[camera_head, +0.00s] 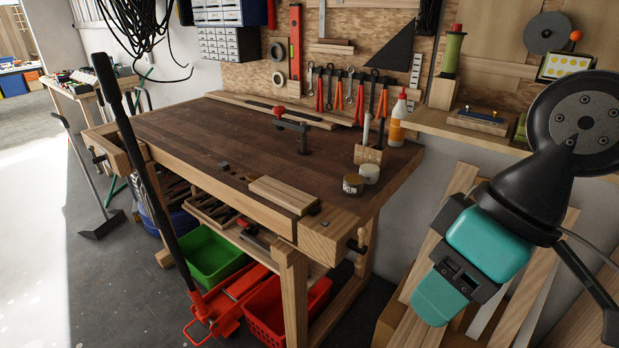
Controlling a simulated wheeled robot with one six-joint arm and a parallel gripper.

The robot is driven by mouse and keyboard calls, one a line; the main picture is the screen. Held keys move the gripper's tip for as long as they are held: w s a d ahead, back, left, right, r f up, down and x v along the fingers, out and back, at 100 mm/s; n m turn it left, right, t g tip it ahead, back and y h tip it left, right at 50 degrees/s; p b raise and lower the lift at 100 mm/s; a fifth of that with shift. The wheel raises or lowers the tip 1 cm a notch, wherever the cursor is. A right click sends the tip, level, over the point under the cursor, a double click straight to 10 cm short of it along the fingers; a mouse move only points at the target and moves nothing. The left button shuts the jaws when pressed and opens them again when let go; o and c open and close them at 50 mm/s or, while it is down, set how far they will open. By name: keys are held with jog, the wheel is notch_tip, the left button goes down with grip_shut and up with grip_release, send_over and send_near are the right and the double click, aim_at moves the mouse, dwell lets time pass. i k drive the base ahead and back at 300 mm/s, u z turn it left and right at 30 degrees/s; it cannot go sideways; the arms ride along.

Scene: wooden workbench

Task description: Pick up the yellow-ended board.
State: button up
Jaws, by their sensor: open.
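I cannot make out a yellow end on any board. A short pale board (284,194) lies flat near the front right edge of the workbench (190,140). A long pale board lies along the back of the bench top (312,120). Several long boards (453,215) lean at the lower right, partly hidden behind my arm. My arm (490,243), black and teal, fills the right side of the view, well apart from the short board. I cannot make out my gripper's fingertips.
The bench top's left middle is clear.

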aim_at(297, 201)
jog(key=u, duration=0.3)
jog(key=i, duration=0.65)
jog(key=u, duration=0.75)
jog(key=i, duration=0.3)
jog(key=u, duration=0.4)
